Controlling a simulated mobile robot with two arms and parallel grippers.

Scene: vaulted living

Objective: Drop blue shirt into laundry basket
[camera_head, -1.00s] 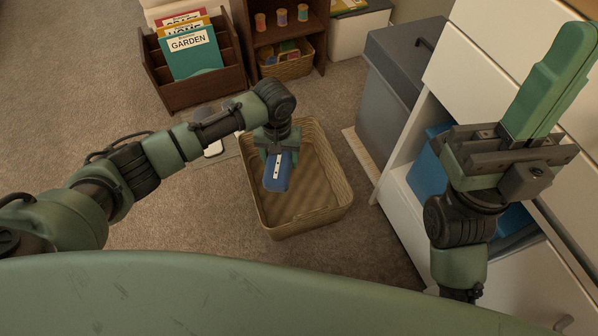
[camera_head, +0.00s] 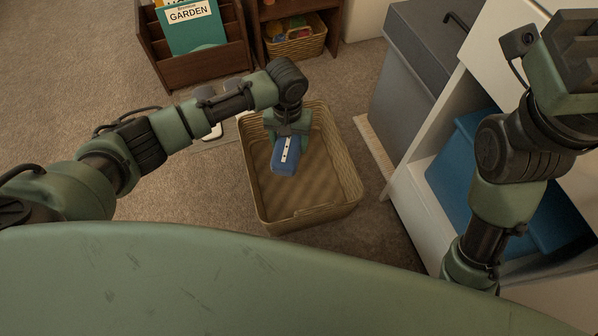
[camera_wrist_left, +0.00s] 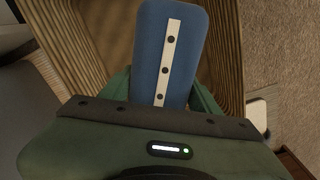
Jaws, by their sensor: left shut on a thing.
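The blue shirt (camera_head: 283,162) is a small folded blue bundle with a white strip and dark buttons. My left gripper (camera_head: 287,140) is shut on it and holds it over the open laundry basket (camera_head: 351,193). The basket is tan, woven and rectangular, and it stands on the carpet. In the left wrist view, the shirt (camera_wrist_left: 152,45) sticks out from between the green fingers, with the basket (camera_wrist_left: 92,30) around and below it. The bottom of the shirt appears clear of the basket floor.
A white cabinet with an open compartment holding a blue bin (camera_head: 465,180) stands at the right. Carpet at left is clear.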

